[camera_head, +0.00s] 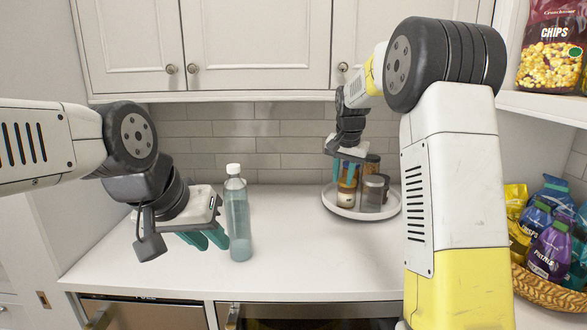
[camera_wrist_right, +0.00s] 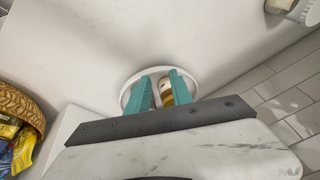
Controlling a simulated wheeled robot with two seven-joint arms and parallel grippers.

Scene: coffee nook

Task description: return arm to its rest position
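My left gripper (camera_head: 207,240) hangs low over the left part of the counter. Its teal fingers are apart with nothing seen between them. A clear bottle with a white cap (camera_head: 237,215) stands upright just right of it. My right gripper (camera_head: 345,171) is at the back, over the round white tray (camera_head: 360,215). Its teal fingers point down and are apart. A jar with a pale label (camera_head: 346,194) stands on the tray below them. In the right wrist view, the jar (camera_wrist_right: 166,92) shows between the open fingers (camera_wrist_right: 163,82); contact cannot be told.
More jars (camera_head: 373,190) stand on the tray, close to my right gripper. A wicker basket (camera_head: 545,290) of snack bags is at the right, and a chips bag (camera_head: 553,45) is on the shelf above. Cupboards (camera_head: 255,45) hang overhead. The middle front counter (camera_head: 310,265) is clear.

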